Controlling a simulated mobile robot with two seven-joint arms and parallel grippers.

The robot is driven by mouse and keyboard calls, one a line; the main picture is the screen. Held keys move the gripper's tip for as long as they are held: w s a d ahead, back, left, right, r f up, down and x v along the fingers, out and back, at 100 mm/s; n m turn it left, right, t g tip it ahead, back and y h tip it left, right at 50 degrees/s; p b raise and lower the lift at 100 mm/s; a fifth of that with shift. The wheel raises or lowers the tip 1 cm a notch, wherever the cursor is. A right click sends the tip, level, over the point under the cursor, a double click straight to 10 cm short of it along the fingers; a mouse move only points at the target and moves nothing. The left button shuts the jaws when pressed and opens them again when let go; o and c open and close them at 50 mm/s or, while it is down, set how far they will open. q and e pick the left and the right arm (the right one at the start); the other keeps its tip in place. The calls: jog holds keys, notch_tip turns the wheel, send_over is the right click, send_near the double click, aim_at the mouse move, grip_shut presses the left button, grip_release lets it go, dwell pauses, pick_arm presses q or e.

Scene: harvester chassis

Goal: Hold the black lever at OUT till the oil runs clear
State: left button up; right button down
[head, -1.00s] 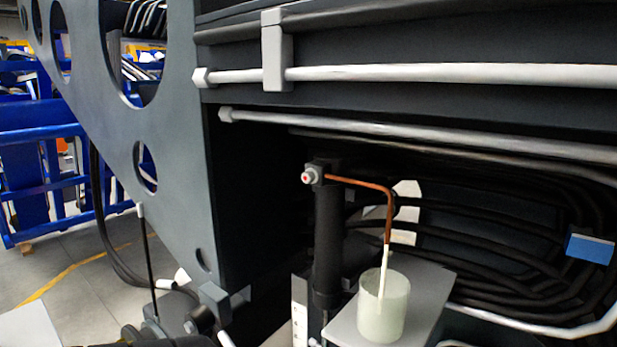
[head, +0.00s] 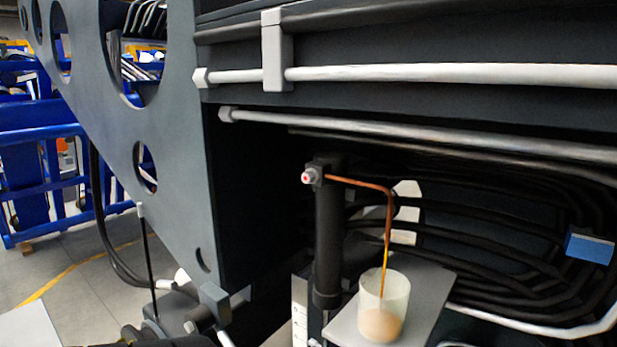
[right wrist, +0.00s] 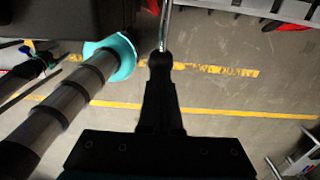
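A thin copper tube (head: 372,185) leaves the fitting at the top of a black cylinder (head: 328,240) and bends down. An amber stream (head: 385,262) runs from its end into a translucent jar (head: 398,287). Cloudy tan oil (head: 380,325) lies in the jar's lower part. In the right wrist view, the black lever (right wrist: 165,25) shows as a metal rod with a dark knob at its end. My right gripper (right wrist: 160,65) has its fingers together around that knob. Any OUT marking is not in view. My left gripper is not in view.
The jar stands on a grey shelf (head: 428,300) beside the cylinder. A grey chassis plate (head: 150,120) with round holes is at left, and pale pipes (head: 450,74) cross above. Black hoses fill the right. Open floor (right wrist: 225,110) shows below the right wrist.

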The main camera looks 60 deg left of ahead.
jog(key=shift+s, duration=0.1)
notch_tip(320, 180, up, 8)
jog(key=p, duration=0.5)
jog(key=shift+f, duration=0.25)
